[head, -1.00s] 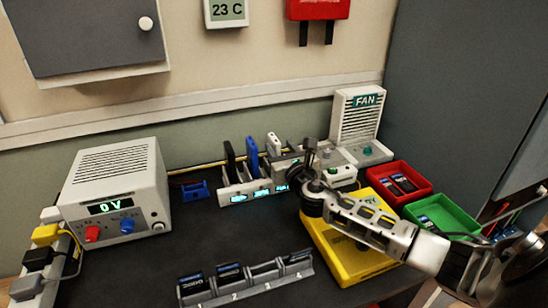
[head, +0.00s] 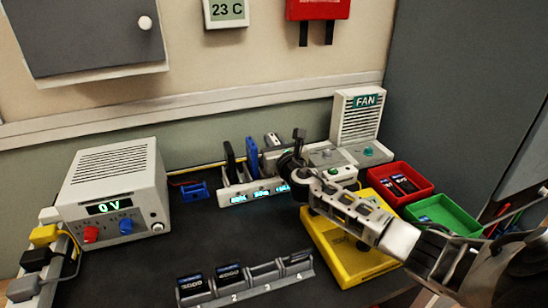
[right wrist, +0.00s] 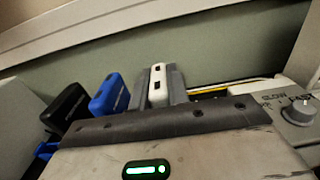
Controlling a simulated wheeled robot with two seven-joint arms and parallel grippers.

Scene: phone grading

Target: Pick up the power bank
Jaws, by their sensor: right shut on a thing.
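Three power banks stand upright in a light grey rack (head: 238,197) at the back middle: a black one (head: 229,160), a blue one (head: 252,157) and a white one (head: 272,139). In the right wrist view the black (right wrist: 66,108) and blue (right wrist: 110,93) ones stand left of my gripper. My right gripper (right wrist: 158,90) is shut on the white power bank (right wrist: 157,78), one grey finger on each side of it. Its lower part is hidden by my gripper, so I cannot tell whether it is clear of its slot. My left gripper is not in view.
A yellow scale-like box (head: 352,262) lies under my right arm. Red (head: 428,190) and green (head: 462,228) bins stand to the right, the fan unit (head: 357,120) behind. A power supply (head: 118,185) is at left, a numbered battery holder (head: 246,288) in front. The middle of the mat is clear.

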